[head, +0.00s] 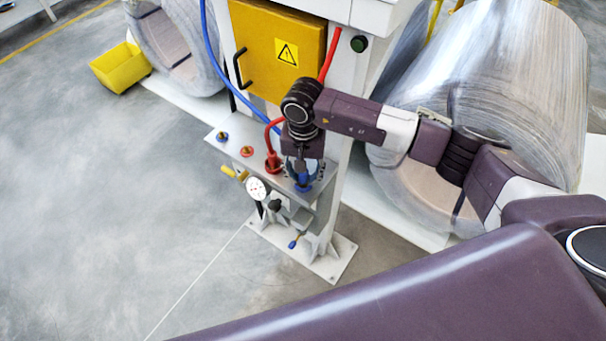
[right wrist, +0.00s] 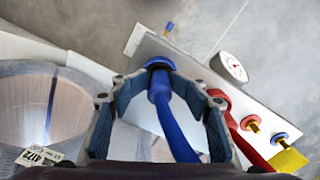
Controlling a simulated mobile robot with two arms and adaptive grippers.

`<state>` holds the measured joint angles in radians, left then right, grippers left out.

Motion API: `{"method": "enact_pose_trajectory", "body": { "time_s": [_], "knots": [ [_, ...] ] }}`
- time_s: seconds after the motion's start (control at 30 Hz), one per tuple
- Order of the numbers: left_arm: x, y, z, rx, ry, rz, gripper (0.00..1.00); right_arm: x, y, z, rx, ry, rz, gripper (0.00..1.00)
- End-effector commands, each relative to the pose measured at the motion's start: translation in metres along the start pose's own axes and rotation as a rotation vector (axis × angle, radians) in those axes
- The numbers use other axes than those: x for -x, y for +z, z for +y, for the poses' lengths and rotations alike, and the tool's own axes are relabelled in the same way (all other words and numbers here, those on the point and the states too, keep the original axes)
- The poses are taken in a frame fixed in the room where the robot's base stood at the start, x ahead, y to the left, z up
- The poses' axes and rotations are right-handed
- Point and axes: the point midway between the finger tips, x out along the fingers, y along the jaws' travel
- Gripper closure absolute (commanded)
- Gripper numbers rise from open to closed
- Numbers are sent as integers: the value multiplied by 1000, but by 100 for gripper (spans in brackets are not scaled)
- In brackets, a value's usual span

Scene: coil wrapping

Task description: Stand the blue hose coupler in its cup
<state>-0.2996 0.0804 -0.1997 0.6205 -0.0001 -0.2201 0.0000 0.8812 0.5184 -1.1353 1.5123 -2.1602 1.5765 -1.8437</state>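The blue hose coupler (right wrist: 158,82) shows in the right wrist view, upright at the blue-rimmed cup (right wrist: 160,64), with its lower end at the rim. In the head view the blue cup (head: 303,188) is at the shelf's right end; the coupler is mostly hidden by my gripper. My right gripper (head: 302,174) points down over the cup. In the right wrist view its blue-padded fingers (right wrist: 163,75) stand on both sides of the coupler, with gaps showing beside it. My left gripper is not in view.
A red coupler (head: 272,163) stands in its cup beside the gripper. Blue (head: 222,137) and red (head: 247,151) fittings, a gauge (head: 257,189) and a yellow handle (head: 228,171) are at the shelf. A yellow cabinet (head: 280,50) is behind; a wrapped coil (head: 490,80) is right.

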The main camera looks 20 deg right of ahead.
Motion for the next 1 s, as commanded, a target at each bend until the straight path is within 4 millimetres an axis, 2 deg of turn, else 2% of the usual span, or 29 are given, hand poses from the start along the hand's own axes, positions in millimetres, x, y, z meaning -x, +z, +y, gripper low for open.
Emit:
{"method": "enact_pose_trajectory", "body": {
  "time_s": [0.03, 0.17, 0.4, 0.43, 0.5, 0.8, 1.0],
  "knots": [
    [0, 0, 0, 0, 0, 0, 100, -5, 4, 3, 1, 9, -10, 65],
    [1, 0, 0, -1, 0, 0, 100, -4, 4, 3, 1, 10, -11, 65],
    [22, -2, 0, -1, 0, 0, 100, 14, 4, 2, 1, 8, -10, 65],
    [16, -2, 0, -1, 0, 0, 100, 16, 2, 1, 2, 4, -5, 65],
    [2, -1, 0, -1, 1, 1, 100, 30, 0, 1, 4, 1, 2, 65],
    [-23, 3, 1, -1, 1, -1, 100, 100, -1, 0, 0, 0, 3, 65],
    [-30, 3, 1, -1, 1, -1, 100, 125, 0, 0, 0, 1, 0, 65]
  ]
}}
